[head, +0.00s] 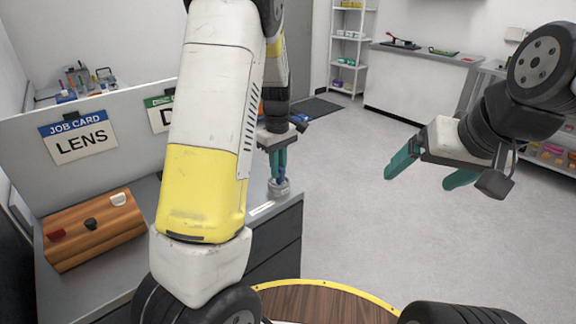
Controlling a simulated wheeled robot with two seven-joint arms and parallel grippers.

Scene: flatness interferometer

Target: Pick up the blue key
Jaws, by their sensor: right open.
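My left gripper (278,177) points down at the front right corner of the grey counter. Its teal fingers look close together, seen partly edge-on, and I cannot tell whether they hold anything. Right below the fingertips is a small grey round piece (279,188) at the counter corner. I cannot make out a blue key for certain; it may be hidden by the fingers or my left arm. My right gripper (424,178) is open and empty, in the air over the floor at the right.
A wooden block (95,236) with red, black and white knobs stands on the grey counter (100,288) at left. Behind it is a panel with a LENS job card (80,137). My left arm hides the counter's middle. A round wooden top (325,305) is in front. The floor (360,230) is clear.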

